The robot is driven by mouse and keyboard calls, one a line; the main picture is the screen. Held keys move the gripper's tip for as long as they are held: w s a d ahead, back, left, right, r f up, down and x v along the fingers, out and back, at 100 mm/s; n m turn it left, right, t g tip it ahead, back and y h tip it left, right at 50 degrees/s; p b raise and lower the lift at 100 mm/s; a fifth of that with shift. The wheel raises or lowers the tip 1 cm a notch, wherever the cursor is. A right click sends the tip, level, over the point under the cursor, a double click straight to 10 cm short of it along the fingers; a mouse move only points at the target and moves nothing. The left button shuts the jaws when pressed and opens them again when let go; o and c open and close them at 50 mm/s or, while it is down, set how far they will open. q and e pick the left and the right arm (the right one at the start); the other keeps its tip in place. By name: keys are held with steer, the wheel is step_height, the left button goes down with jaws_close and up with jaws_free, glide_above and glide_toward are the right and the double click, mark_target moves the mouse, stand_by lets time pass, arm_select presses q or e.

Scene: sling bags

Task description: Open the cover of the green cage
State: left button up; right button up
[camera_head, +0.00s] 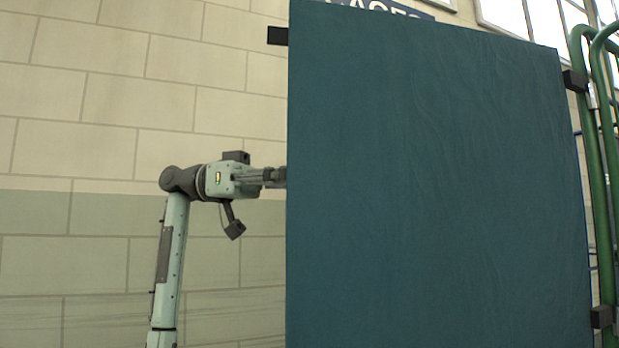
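The cover is a large, flat, dark teal panel (435,180) that fills the middle and right of the head view. Part of the green tubular cage frame (600,130) shows at the far right, beside the panel's right edge. My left gripper (276,177) is at the panel's left edge, about mid-height, pointing right. Its fingertips are at or behind that edge, so I cannot tell whether they are open, shut or touching it. My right gripper is not in view. Most of the cage is hidden behind the panel or out of frame.
Dark blocks join the panel's right edge at the top (574,80) and bottom (602,316). Another black block (278,36) sticks out at the upper left edge. A tiled wall (80,120) stands behind. The space left of my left arm looks clear.

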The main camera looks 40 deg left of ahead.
arm_select(q)
steer(key=v, duration=1.2)
stand_by(0.4)
